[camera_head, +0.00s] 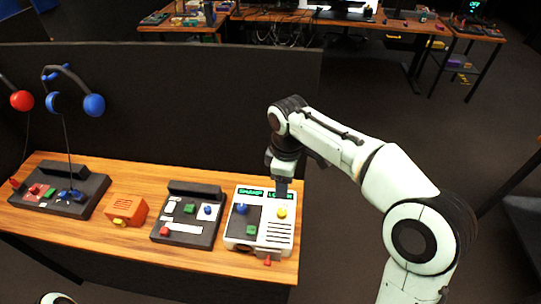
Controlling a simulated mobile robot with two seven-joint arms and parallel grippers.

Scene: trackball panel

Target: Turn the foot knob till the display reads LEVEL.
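A white trackball panel (235,232) sits at the right end of the wooden table. It has a blue ball, a yellow ball, a green button and a slotted grille. Its dark display (250,192) shows green lettering too small to read surely, and my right gripper hides part of it. A small red knob (267,262) sticks out at the panel's front foot. My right gripper (282,190) points down over the panel's back edge, above and behind the knob and apart from it. I cannot tell whether its fingers are open. My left gripper is not in view.
Left of the panel are a black button box (183,240), an orange box (127,210) and a black console (75,205). Headphones (72,95) hang on the dark partition (190,90) behind. The table (80,232) has a narrow clear front strip.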

